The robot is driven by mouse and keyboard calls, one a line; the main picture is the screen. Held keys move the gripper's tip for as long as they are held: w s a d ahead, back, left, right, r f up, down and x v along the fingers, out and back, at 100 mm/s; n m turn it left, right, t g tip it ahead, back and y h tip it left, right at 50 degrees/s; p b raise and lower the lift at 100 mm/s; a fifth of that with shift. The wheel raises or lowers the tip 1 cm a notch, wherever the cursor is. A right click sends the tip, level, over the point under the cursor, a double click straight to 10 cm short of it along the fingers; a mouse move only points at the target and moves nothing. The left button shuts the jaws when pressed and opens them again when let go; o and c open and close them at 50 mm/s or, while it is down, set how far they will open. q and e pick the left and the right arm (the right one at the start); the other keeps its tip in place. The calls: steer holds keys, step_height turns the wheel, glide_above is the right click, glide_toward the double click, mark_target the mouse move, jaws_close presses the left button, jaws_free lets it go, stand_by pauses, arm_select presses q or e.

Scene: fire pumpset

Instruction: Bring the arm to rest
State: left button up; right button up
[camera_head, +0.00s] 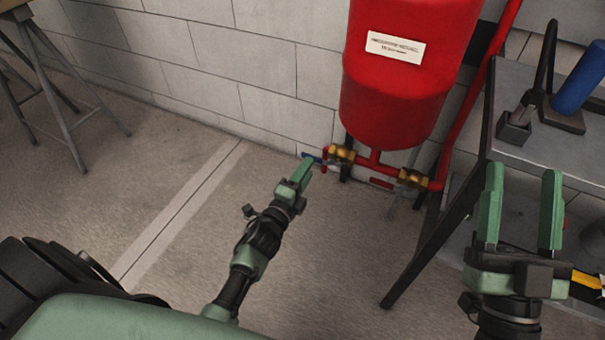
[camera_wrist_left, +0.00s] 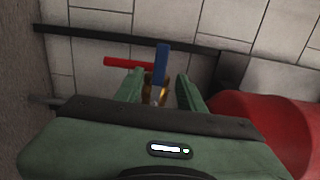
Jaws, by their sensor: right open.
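My left gripper (camera_head: 300,172) reaches toward the pipework below a red tank (camera_head: 408,60). In the left wrist view its two green fingers (camera_wrist_left: 161,92) stand apart. A blue valve lever (camera_wrist_left: 162,63) and a brass valve body (camera_wrist_left: 154,95) show between and beyond them. In the head view the blue lever (camera_head: 312,157) is just past the fingertips; I cannot tell whether they touch. My right gripper (camera_head: 521,180) is open and empty, in front of the table at the right.
A second brass valve (camera_head: 413,178) with a red lever (camera_head: 381,183) sits right of the first. A grey table (camera_head: 562,150) carries a blue cylinder (camera_head: 580,80) and a dark stand. A trestle (camera_head: 60,85) stands far left. The floor (camera_head: 190,200) between is clear.

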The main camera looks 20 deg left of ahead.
arm_select(q)
steer(key=shift+s, duration=1.15)
arm_select(e)
steer(key=shift+w+f+g, duration=0.65)
steer(key=shift+f+g, duration=0.15)
steer(key=shift+f, duration=0.2)
